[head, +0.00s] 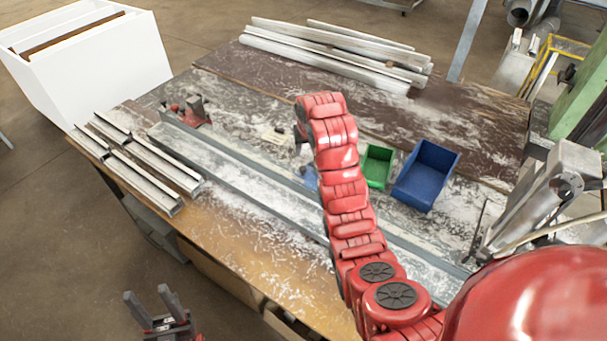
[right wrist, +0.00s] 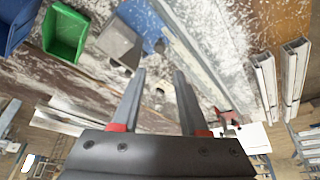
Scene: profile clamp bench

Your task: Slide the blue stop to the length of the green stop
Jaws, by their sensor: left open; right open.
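The blue stop (head: 309,178) shows beside the long grey rail (head: 225,170), partly hidden by my right arm. In the right wrist view the blue stop (right wrist: 147,22) lies beyond the fingertips, with a grey block next to it. I cannot make out a green stop in either view. My right gripper (right wrist: 159,72) is open and empty; the blue stop is apart from its fingers. In the head view my right gripper is mostly hidden behind its wrist. My left gripper (head: 150,296) is open and empty, in front of the bench's near edge.
A green bin (head: 377,167) and a blue bin (head: 427,174) stand behind the rail. A red clamp (head: 194,112) is at the rail's far left end. Metal profiles lie at the left (head: 140,170) and the back (head: 335,55). Pale shavings cover the bench.

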